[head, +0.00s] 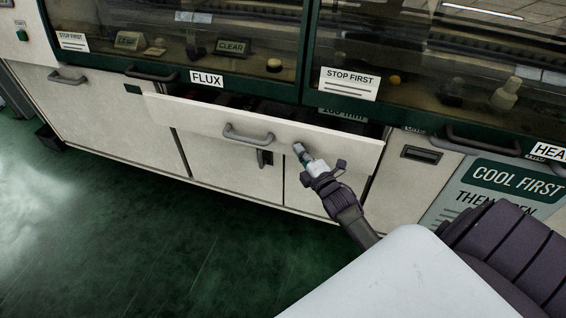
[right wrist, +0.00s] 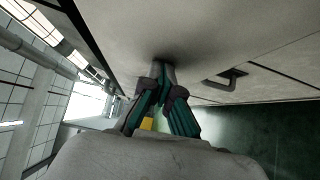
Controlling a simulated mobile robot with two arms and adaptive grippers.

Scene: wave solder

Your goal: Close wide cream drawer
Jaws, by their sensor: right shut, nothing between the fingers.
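The wide cream drawer (head: 200,116) stands partly open below the green-framed windows in the head view. Dark contents show in the gap behind its front. A grey bar handle (head: 249,135) is on the front, left of my right gripper. My right gripper (head: 299,148) is shut and empty, its tips at the drawer front, right of the handle. In the right wrist view the closed fingertips (right wrist: 162,68) meet a pale panel, the drawer front (right wrist: 190,30); they appear to touch it. My left gripper is not in view.
Cream cupboard doors (head: 225,165) lie below the drawer, one with a dark latch (head: 265,158). Other handles are at left (head: 68,78) and right (head: 421,154). A "COOL FIRST" sign (head: 515,180) is at right. The green floor (head: 120,230) in front is clear.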

